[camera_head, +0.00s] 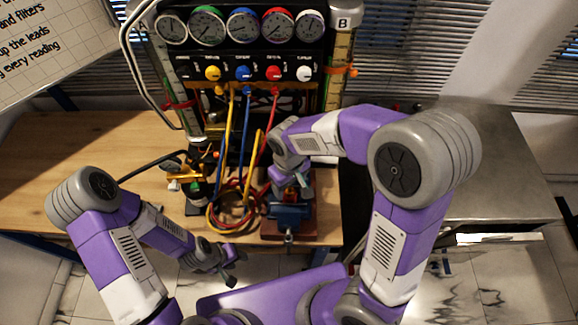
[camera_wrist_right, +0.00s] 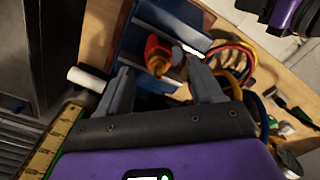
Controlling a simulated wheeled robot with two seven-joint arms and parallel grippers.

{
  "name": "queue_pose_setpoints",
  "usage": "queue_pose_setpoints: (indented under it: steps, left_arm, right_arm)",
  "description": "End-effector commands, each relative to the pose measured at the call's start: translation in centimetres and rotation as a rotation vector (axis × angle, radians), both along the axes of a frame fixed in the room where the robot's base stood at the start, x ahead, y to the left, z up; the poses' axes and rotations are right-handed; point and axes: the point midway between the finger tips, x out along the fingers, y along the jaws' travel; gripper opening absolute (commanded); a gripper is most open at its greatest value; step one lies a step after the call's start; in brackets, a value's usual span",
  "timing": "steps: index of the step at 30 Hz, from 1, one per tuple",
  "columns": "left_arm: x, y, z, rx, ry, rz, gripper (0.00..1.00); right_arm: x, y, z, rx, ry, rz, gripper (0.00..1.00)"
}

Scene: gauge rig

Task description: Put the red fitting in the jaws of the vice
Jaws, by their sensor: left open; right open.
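The blue vice (camera_head: 289,214) stands on a reddish-brown base near the front edge of the wooden bench. It also shows in the right wrist view (camera_wrist_right: 172,18). The red fitting (camera_wrist_right: 157,52) is between the vice's two blue jaw parts in the right wrist view; whether both jaws touch it I cannot tell. My left gripper (camera_head: 230,268) is open and empty, in front of the bench edge.
Behind the vice stands the gauge panel (camera_head: 243,50) with several dials and coloured knobs. Yellow, blue and red hoses (camera_head: 247,120) hang from it and coil left of the vice. A grey metal surface (camera_head: 490,170) lies at right. The bench's left part (camera_head: 70,170) is mostly clear.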

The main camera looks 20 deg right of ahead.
Motion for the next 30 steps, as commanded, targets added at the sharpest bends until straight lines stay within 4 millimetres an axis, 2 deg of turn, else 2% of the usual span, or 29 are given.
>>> queue_pose_setpoints:
  steps: [1,6,12,18,30]
  left_arm:
    - [0.0,0.0,0.4,0.000,0.000,0.000,0.43]
    - [0.0,0.0,1.0,0.000,0.001,0.000,0.43]
    - [0.0,0.0,1.5,0.000,0.001,0.000,0.43]
    - [0.0,0.0,1.6,0.000,0.001,0.000,0.43]
    - [0.0,0.0,1.6,0.000,0.001,0.000,0.43]
  right_arm:
    - [0.1,0.0,1.6,0.004,-0.006,0.000,0.66]
    - [0.2,0.1,5.6,0.003,-0.007,0.001,0.66]
    - [0.2,0.1,8.9,0.003,-0.006,0.000,0.66]
    - [0.1,0.1,10.1,0.002,-0.004,0.000,0.66]
    - [0.1,0.1,10.2,0.002,-0.004,0.001,0.66]
